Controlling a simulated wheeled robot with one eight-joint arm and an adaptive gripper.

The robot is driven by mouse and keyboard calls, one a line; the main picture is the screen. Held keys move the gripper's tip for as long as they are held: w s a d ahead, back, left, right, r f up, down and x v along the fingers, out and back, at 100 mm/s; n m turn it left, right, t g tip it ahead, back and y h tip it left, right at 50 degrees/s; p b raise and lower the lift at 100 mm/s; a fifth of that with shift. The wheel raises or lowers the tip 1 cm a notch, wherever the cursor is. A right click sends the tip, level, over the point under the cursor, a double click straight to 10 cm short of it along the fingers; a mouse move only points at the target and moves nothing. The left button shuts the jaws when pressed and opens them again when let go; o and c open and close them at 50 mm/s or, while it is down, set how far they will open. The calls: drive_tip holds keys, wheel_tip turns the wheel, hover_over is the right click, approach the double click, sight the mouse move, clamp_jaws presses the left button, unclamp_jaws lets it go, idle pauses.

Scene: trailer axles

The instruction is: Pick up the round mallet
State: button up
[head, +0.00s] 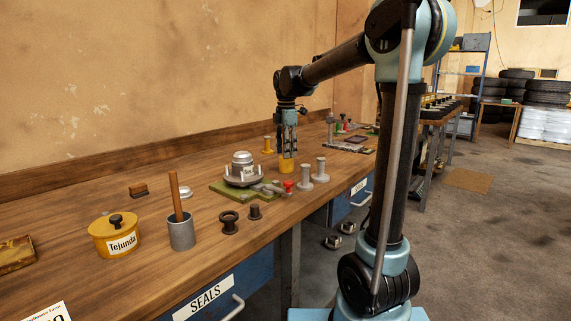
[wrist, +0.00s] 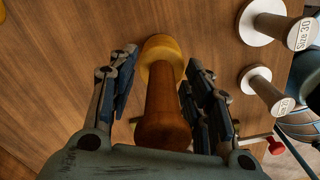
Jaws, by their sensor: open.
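The round mallet stands upright on its yellow head (head: 286,166), which shows just below my gripper (head: 288,151) in the head view; its handle is hidden there by the fingers. In the wrist view the yellow head (wrist: 162,50) is at the top and the brown handle (wrist: 162,95) points towards the camera. My gripper (wrist: 160,68) is open, with one finger on each side of the handle. A gap shows on the left; the right finger is closer, and I cannot tell whether it touches.
Two grey size-marked drivers (head: 305,174) (head: 321,170) stand just right of the mallet. A hub on a green board (head: 233,191) and a red-ended tool (head: 288,186) lie nearby. A smaller yellow piece (head: 268,144) stands behind. A grey cup (head: 181,234) and yellow pot (head: 115,238) are left.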

clamp_jaws()
drive_tip(key=shift+r, duration=0.15)
